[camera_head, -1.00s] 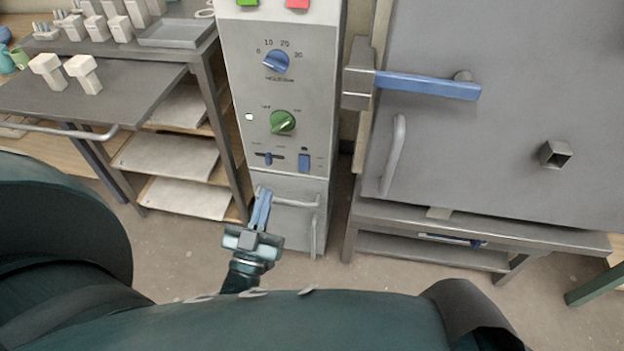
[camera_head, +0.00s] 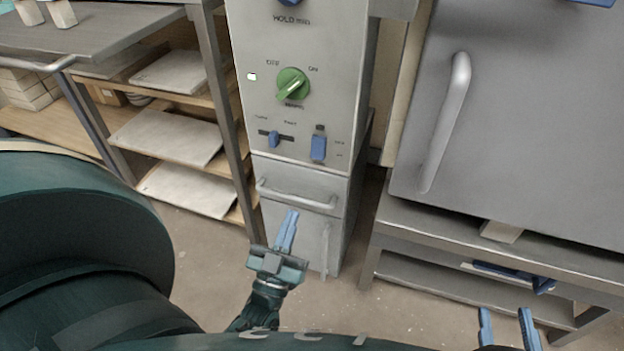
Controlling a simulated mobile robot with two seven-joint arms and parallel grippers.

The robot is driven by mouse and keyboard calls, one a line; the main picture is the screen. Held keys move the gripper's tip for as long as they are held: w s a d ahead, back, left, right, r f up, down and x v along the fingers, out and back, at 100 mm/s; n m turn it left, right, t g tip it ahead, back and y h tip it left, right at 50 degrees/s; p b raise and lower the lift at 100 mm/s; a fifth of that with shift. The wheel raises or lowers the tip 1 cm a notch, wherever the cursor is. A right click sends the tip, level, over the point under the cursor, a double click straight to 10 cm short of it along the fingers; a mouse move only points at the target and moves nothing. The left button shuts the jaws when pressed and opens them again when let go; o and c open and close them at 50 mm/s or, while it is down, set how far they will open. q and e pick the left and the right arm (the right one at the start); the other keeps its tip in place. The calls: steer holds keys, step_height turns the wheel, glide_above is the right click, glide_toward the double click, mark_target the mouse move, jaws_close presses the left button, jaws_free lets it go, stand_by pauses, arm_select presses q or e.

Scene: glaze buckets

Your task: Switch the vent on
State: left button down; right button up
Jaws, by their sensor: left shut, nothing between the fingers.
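The control panel (camera_head: 310,45) stands upright at centre in the head view. It carries a green knob (camera_head: 292,84) between OFF and ON marks; its pale line slants from lower left to upper right. Below are a small blue slider (camera_head: 274,139) in a dark slot and a blue switch (camera_head: 318,148) with tiny labels. I cannot read which control is the vent's. My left gripper (camera_head: 291,214) is shut and empty, in front of the cabinet below the panel, lower than the controls. My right gripper (camera_head: 506,314) is open and empty at the lower right, away from the panel.
A handle (camera_head: 297,197) juts from the cabinet just above my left gripper. A grey kiln-like box with a long handle (camera_head: 446,120) stands on a metal stand (camera_head: 450,235) at right. A rack with shelves (camera_head: 170,135) stands at left. Floor shows between them.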

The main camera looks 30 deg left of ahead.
stand_by(0.3)
arm_select(q)
glide_toward(317, 151)
step_height(317, 151, up, 4)
steer(key=w, duration=0.1)
steer(key=w+b, duration=0.1)
steer(key=w+a+f+b, duration=0.1)
steer(key=w, duration=0.1)
steer(key=shift+w+a+f, duration=0.1)
steer(key=shift+w, duration=0.35)
arm_select(e)
steer(key=shift+w+a+r+y, duration=0.15)
steer(key=shift+w+a+y, duration=0.05)
steer(key=shift+y, duration=0.1)
